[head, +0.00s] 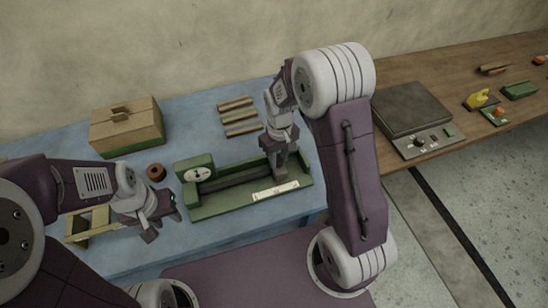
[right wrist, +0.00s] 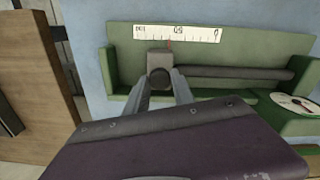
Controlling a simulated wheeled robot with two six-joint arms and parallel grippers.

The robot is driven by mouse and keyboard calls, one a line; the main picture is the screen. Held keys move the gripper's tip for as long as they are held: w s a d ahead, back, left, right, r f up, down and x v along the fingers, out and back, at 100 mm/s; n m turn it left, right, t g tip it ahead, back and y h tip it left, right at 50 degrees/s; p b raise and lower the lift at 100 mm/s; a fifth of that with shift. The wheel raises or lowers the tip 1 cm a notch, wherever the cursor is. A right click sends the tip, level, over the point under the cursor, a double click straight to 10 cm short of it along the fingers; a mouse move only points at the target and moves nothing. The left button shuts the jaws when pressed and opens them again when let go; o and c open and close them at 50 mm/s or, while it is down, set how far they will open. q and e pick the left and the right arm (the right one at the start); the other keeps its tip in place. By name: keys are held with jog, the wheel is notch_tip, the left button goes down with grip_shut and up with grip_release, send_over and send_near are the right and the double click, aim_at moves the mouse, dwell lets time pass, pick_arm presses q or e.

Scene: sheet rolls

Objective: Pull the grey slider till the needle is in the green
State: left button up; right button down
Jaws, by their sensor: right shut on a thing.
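The green gauge device (head: 235,205) stands on the blue table, with a white dial (head: 197,174) at its left end and a white scale strip (head: 275,190) along its front. In the right wrist view the dial (right wrist: 297,104) is at the right edge; its dark needle shows, but I cannot make out a green zone. My right gripper (head: 280,172) is shut on the slider's dark knob (right wrist: 160,78). My left gripper (head: 163,218) is open and empty, left of the device.
A wooden box (head: 127,130) and a reddish-brown ring (head: 156,172) are left of the device. Several brass-coloured bars (head: 240,117) lie behind it. A yellowish wooden stand (head: 85,225) is at far left.

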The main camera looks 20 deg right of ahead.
aim_at(279, 161)
jog(key=c, duration=1.1)
grip_release()
jog(key=shift+o, duration=0.2)
notch_tip(279, 161, up, 9)
jog(key=shift+r, duration=0.1)
jog(key=s+d+f+m+t, duration=0.1)
jog(key=s+f+m, duration=0.2)
jog(key=s, duration=0.9)
jog(key=shift+s+d+f+m, duration=0.2)
jog(key=shift+s+f+m, duration=0.05)
jog(key=shift+m, duration=0.05)
